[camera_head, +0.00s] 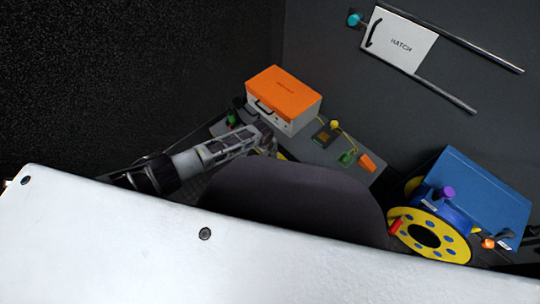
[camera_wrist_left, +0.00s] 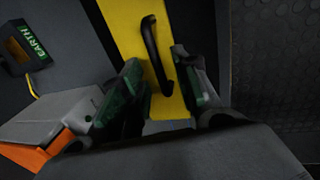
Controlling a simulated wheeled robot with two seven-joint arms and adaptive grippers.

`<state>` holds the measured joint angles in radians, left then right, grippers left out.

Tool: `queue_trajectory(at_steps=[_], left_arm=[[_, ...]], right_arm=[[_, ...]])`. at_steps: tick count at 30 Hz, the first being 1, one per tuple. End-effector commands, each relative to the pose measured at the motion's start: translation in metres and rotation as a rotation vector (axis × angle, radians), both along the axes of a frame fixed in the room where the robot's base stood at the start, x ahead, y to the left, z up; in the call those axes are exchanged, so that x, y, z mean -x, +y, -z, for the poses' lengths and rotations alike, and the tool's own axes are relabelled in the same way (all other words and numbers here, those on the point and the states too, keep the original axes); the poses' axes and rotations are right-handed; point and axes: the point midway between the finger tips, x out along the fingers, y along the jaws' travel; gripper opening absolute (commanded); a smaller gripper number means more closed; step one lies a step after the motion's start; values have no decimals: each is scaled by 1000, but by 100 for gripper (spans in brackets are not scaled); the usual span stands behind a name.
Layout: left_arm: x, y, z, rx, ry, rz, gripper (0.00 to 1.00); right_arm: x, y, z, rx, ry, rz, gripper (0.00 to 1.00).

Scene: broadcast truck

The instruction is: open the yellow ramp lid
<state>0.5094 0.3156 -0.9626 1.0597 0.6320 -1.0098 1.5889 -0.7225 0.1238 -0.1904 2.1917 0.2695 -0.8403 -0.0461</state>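The yellow ramp lid (camera_wrist_left: 128,22) shows in the left wrist view with a black bar handle (camera_wrist_left: 154,55) on it. In the head view only a small strip of yellow (camera_head: 282,156) shows beside my left gripper; the rest is hidden. My left gripper (camera_head: 268,142) is open. In the left wrist view its two fingertips (camera_wrist_left: 155,66) stand apart on either side of the handle's lower part, with visible gaps, so it does not grip the handle. My right gripper is not in view.
An orange-topped case (camera_head: 284,92) stands just behind my left gripper. A grey panel with plugs and an orange piece (camera_head: 367,163) lies to the right. A yellow and blue cable reel (camera_head: 430,236) and a blue box (camera_head: 480,195) stand farther right. A white hatch (camera_head: 402,40) is at the back.

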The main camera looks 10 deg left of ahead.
Motion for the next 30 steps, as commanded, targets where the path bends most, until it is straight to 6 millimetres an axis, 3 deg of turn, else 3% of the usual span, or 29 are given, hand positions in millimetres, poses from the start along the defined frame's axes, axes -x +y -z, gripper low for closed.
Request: queue_trajectory(at_steps=[10,17,30], left_arm=[[0,0,1,0,0,0,30],[0,0,1,0,0,0,0],[0,-1,1,0,1,-1,0]], right_arm=[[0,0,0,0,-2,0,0],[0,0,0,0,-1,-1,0],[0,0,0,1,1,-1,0]])
